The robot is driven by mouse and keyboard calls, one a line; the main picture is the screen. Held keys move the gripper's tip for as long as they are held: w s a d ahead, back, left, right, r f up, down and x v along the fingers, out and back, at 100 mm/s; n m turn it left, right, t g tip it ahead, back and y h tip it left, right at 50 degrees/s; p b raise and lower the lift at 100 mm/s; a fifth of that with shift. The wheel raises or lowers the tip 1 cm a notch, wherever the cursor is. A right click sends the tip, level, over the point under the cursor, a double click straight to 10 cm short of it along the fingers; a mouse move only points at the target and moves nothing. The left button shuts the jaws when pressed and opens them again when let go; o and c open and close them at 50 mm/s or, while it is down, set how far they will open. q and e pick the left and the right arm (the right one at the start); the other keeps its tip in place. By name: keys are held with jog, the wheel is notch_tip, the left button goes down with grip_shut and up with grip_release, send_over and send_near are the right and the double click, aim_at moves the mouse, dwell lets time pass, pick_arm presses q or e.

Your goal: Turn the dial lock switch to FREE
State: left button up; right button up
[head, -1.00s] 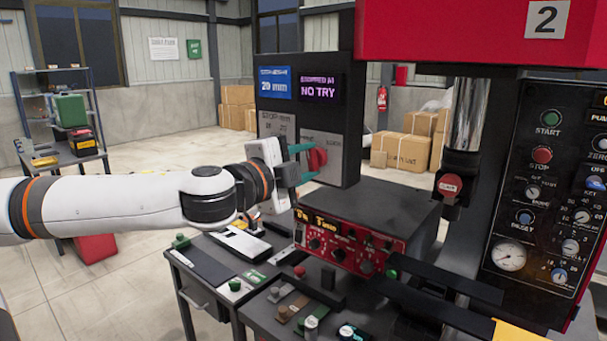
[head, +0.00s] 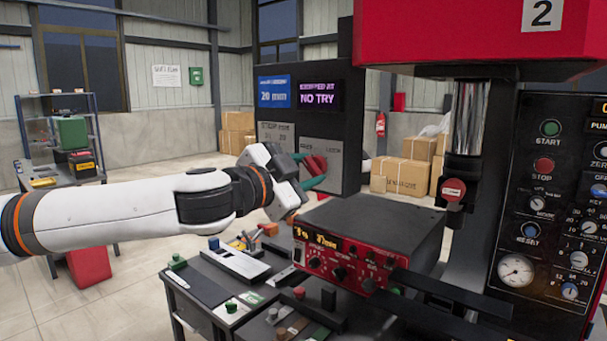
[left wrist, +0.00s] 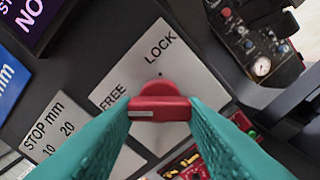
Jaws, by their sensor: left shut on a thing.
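The dial lock switch is a red knob (head: 315,164) on a pale plate (head: 333,152) on the dark panel. My right gripper is not in view.
A red-fronted control box (head: 345,262) stands below the panel on a cart with small parts. A press with a metal column (head: 467,120) and a button panel (head: 548,190) stands at the right. The panel display (head: 318,96) reads NO TRY.

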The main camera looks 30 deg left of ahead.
pick_arm(q)
jog(key=shift+a+r, duration=0.1)
jog(key=o, duration=1)
jog(key=shift+w, duration=0.1)
jog(key=shift+s, duration=0.55)
jog(key=s+b, duration=0.1)
jog(key=s, duration=0.2)
jog(key=s+b, duration=0.2)
jog(key=s, duration=0.2)
jog(key=s+a+b, duration=0.1)
jog(key=s, duration=0.3)
